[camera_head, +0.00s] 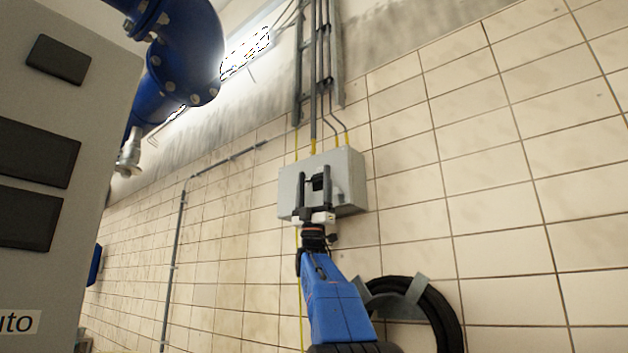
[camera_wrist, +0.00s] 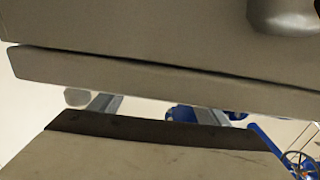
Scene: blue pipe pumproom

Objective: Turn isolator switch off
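The isolator switch box (camera_head: 350,190) is a light grey box on the tiled wall, in the middle of the head view. A small black part (camera_head: 317,183), apparently the switch handle, shows on its front. My gripper (camera_head: 314,176) is in front of the box with its two dark fingers spread and upright. The black part shows between the fingers, closer to the right one. Whether a finger touches it cannot be told. The fingers and wrist hide some of the box front. The wrist view shows close grey surfaces and a rounded grey piece (camera_wrist: 284,15); the handle is not clear there.
Conduits (camera_head: 318,80) run up from the box. A black coiled hose (camera_head: 440,318) hangs at lower right. A grey cabinet (camera_head: 60,180) with dark panels fills the left, with blue pipes (camera_head: 185,50) behind it. The tiled wall (camera_head: 500,170) to the right is clear.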

